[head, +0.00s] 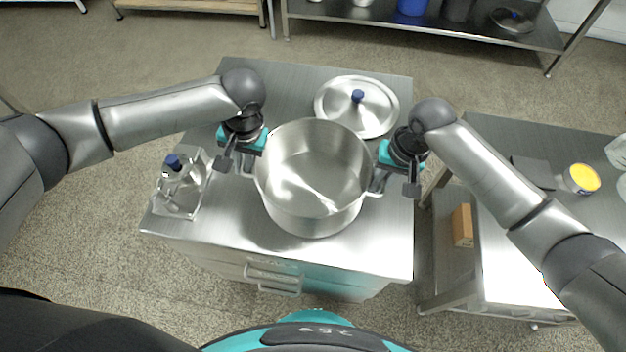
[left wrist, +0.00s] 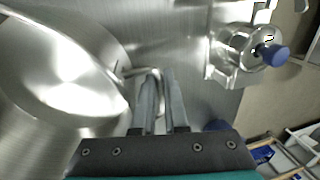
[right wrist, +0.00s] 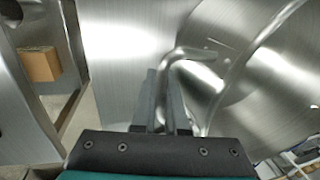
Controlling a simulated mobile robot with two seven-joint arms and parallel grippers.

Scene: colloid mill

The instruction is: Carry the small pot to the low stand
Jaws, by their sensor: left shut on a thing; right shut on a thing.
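The small pot (head: 313,180) is a shiny, empty steel pot with two side handles, in the middle of the steel cabinet top (head: 385,245). My left gripper (head: 240,170) is shut on the pot's left handle; the fingers also show on it in the left wrist view (left wrist: 160,95). My right gripper (head: 383,180) is shut on the right handle, seen in the right wrist view (right wrist: 170,90). The pot looks upright. I cannot tell if its base touches the top. No view clearly shows which surface is the low stand.
A steel lid (head: 357,105) with a blue knob lies behind the pot. A clear container with a blue-knobbed part (head: 182,182) stands at the left. A side table (head: 500,270) at the right holds a yellow-topped jar (head: 582,178). A rack (head: 450,30) stands at the back.

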